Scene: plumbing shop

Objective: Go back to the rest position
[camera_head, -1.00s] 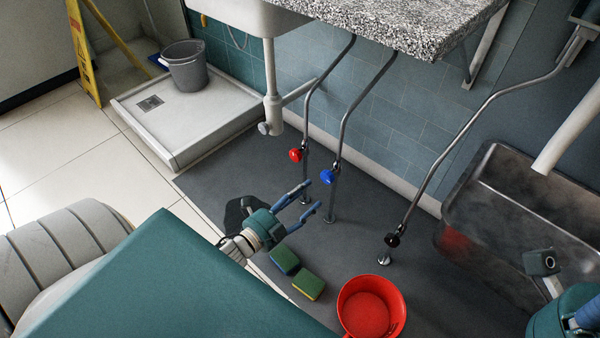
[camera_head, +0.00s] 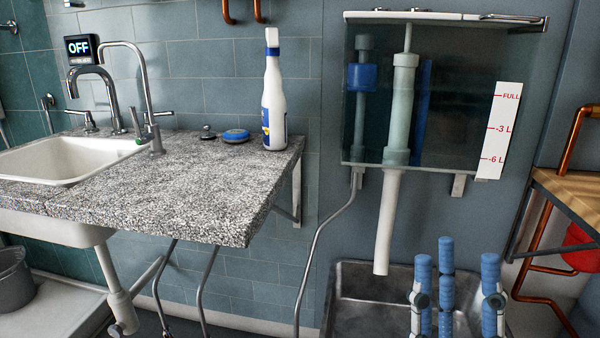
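My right gripper (camera_head: 457,258) stands at the lower right of the head view, its blue fingers pointing up. The fingers are apart with nothing between them, so it is open. It shows in front of the steel basin (camera_head: 375,300), below the glass-fronted tank (camera_head: 460,130). Its palm and arm are cut off by the bottom edge. My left gripper is not in view.
A granite counter (camera_head: 190,195) with a white sink (camera_head: 70,160) spans the left. A white bottle (camera_head: 274,100) and a blue round item (camera_head: 236,135) stand on it. A white pipe (camera_head: 388,225) hangs from the tank. Copper pipes and a wooden shelf (camera_head: 575,190) are at right.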

